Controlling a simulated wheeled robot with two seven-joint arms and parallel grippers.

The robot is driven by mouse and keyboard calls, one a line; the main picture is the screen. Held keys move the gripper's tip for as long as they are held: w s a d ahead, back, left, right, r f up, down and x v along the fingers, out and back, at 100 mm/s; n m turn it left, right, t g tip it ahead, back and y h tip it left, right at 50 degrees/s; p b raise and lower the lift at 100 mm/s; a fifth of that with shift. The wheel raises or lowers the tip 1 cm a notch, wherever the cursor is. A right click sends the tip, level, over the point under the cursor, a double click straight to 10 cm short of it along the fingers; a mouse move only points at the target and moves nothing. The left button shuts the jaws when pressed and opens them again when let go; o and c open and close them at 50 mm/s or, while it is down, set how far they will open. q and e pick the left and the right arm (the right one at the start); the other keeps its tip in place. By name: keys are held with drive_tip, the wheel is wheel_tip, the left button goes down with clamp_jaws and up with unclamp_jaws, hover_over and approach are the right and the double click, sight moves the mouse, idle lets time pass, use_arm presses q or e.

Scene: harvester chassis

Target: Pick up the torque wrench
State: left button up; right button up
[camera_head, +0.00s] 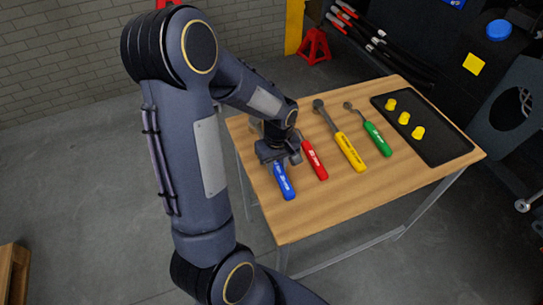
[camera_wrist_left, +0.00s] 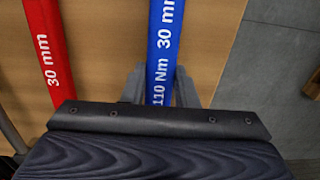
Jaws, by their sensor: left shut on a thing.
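The torque wrench with the blue handle (camera_head: 284,182) lies at the left end of the wooden table. Its handle also shows in the left wrist view (camera_wrist_left: 163,45), marked 110 Nm and 30 mm. My left gripper (camera_head: 273,160) is over this wrench and hides part of it. In the left wrist view the grey fingers (camera_wrist_left: 158,88) stand on both sides of the blue handle and are shut on it. A red-handled wrench (camera_head: 315,160) lies just right of it. My right gripper is in neither view.
A yellow-handled wrench (camera_head: 350,152) and a green-handled one (camera_head: 377,139) lie further right on the table (camera_head: 330,205). A black tray (camera_head: 440,140) with yellow pieces (camera_head: 404,118) is at the right end. The front part of the table is clear.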

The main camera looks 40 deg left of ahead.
use_arm(q)
clamp_jaws()
drive_tip(key=shift+r, duration=0.1)
drive_tip(key=shift+w+r, duration=0.1)
drive_tip(key=shift+r, duration=0.3)
wheel_tip(320, 180, up, 2)
drive_tip(key=shift+r, duration=0.15)
drive_tip(key=s+d+r, duration=0.7)
drive_tip(key=d+r, duration=0.2)
drive_tip(key=d, duration=0.3)
drive_tip(key=shift+r, duration=0.4)
drive_tip(key=shift+d, duration=0.1)
